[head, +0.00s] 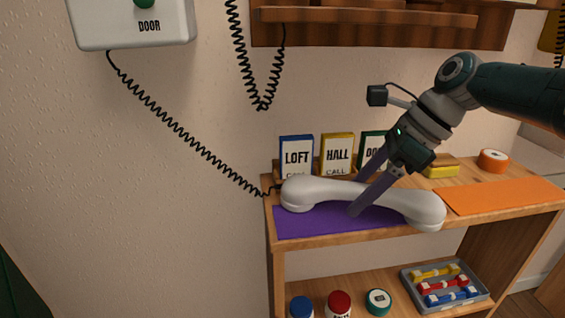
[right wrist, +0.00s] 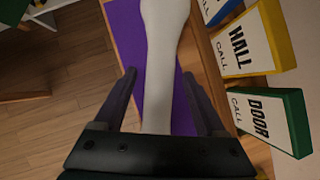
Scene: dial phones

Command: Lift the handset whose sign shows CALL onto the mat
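A pale grey-white handset (head: 345,193) lies across the purple mat (head: 300,222) on the wooden shelf top; its right end reaches past the mat's right side. I cannot tell if it rests fully on the mat. A black coiled cord (head: 185,145) runs from its left end to the wall box marked DOOR (head: 148,27). My right gripper (head: 362,196) has one finger on each side of the handset's middle. The right wrist view shows the handset (right wrist: 163,70) between the fingers (right wrist: 162,85), with gaps beside it. My left gripper is not in view.
Behind the handset stand cards LOFT (head: 296,156), HALL (head: 337,153) and DOOR (right wrist: 266,118); CALL reads under HALL and DOOR. An orange mat (head: 505,196), a tape roll (head: 493,161) and a yellow block (head: 441,170) are to the right. A grey tray (head: 410,273) sits below.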

